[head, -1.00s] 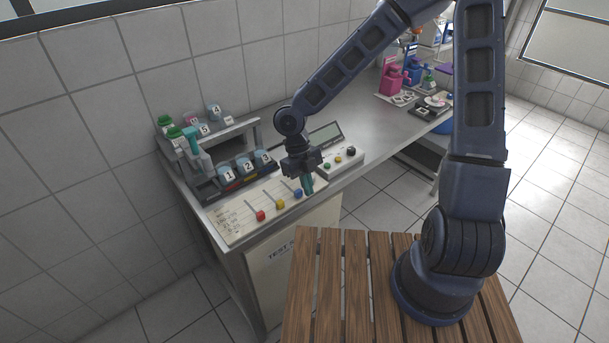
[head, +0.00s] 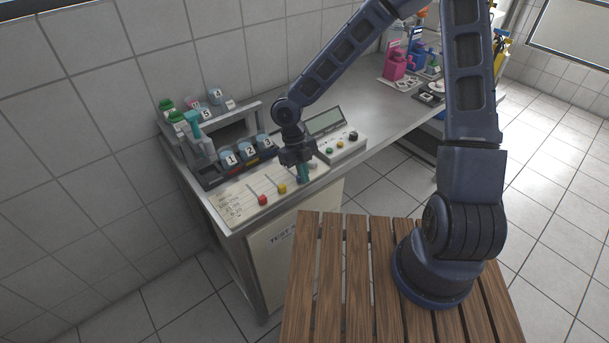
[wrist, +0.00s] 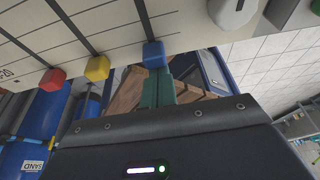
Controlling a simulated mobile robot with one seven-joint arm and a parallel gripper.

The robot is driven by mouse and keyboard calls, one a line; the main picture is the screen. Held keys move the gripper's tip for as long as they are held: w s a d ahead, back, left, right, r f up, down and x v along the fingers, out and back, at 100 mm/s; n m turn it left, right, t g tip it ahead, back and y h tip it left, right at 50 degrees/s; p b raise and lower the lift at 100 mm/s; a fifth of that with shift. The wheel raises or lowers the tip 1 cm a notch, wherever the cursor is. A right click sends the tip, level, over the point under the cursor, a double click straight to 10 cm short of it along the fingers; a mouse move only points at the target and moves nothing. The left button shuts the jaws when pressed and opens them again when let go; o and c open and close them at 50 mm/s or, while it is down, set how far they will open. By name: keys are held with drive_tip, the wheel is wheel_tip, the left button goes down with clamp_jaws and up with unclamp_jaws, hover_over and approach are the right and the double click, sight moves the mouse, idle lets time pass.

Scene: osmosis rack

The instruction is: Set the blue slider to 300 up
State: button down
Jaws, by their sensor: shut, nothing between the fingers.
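The blue slider (wrist: 153,54) shows in the wrist view at the near end of its dark slot, on the cream slider panel (head: 236,202). My gripper's (wrist: 158,80) teal fingers are shut with nothing between them. In the wrist view their tips are right at the blue slider, on its near side; I cannot tell whether they touch. In the head view my gripper (head: 303,180) hides the blue slider. The red slider (head: 262,200) and yellow slider (head: 282,188) sit at the near ends of their slots, to the left. The scale markings are too small to read clearly.
Behind the panel stands a rack with numbered containers (head: 231,158) and green-capped bottles (head: 167,104). Pink (head: 396,66) and blue items stand farther along the metal counter.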

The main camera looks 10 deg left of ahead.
sight(294, 175)
drive_tip(key=w+a, duration=0.6)
drive_tip(key=shift+w+a, duration=0.35)
drive_tip(key=shift+s+d, duration=1.55)
drive_tip(key=shift+d, duration=0.05)
drive_tip(key=v, duration=1)
drive_tip(key=shift+w+a, duration=0.15)
